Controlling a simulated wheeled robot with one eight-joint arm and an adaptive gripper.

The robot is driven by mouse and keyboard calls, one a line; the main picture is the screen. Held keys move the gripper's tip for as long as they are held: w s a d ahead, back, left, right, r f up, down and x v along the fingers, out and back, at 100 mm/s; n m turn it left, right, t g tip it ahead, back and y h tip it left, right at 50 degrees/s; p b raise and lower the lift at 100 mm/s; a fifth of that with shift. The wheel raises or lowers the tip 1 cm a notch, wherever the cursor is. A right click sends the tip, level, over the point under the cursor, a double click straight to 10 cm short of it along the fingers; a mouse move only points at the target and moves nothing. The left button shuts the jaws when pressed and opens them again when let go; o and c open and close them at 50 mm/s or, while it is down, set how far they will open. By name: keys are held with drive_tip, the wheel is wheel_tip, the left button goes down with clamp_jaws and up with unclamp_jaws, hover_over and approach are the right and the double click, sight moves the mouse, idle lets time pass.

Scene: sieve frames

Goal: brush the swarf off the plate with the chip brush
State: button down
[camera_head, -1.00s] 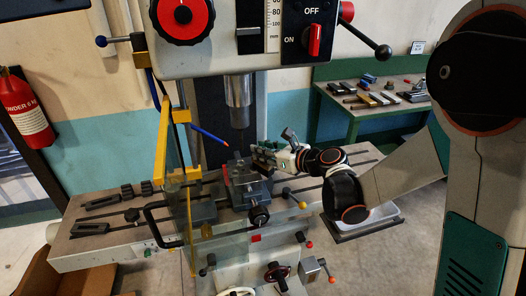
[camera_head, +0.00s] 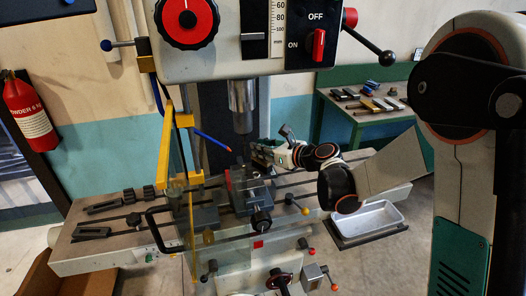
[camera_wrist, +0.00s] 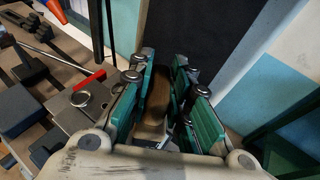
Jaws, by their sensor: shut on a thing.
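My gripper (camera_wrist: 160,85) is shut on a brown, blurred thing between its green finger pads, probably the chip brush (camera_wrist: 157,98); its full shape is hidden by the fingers. In the head view my gripper (camera_head: 266,152) is above the right side of the grey vise (camera_head: 258,193), below the drill spindle. The plate and any swarf are too small or hidden to tell apart at the vise. Whether the brush touches anything I cannot tell.
The drill spindle (camera_head: 241,98) hangs above the vise. A yellow guard post (camera_head: 165,145) and clear guard stand left of it. A blue nozzle (camera_head: 212,141) points at the vise. A white tray (camera_head: 392,223) stands at right. A back bench (camera_head: 350,112) holds tools.

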idle(0.3)
drive_tip(key=s, duration=0.2)
drive_tip(key=s+d, duration=0.1)
drive_tip(key=s, duration=0.1)
drive_tip(key=shift+s+d, duration=0.1)
idle(0.5)
drive_tip(key=shift+w+a+b, duration=0.15)
drive_tip(key=shift+w+a, duration=0.05)
drive_tip(key=shift+w, duration=0.5)
drive_tip(key=shift+w+a+b, duration=0.2)
drive_tip(key=shift+w, duration=0.5)
drive_tip(key=shift+w+a+b, duration=0.15)
drive_tip(key=shift+w+a, duration=0.05)
drive_tip(key=shift+w, duration=0.5)
drive_tip(key=shift+s, duration=0.1)
drive_tip(key=shift+s+d, duration=0.2)
drive_tip(key=shift+s, duration=0.45)
drive_tip(key=shift+s+d, duration=0.2)
drive_tip(key=shift+s, duration=0.5)
drive_tip(key=shift+s+d, duration=0.2)
drive_tip(key=shift+s, duration=0.45)
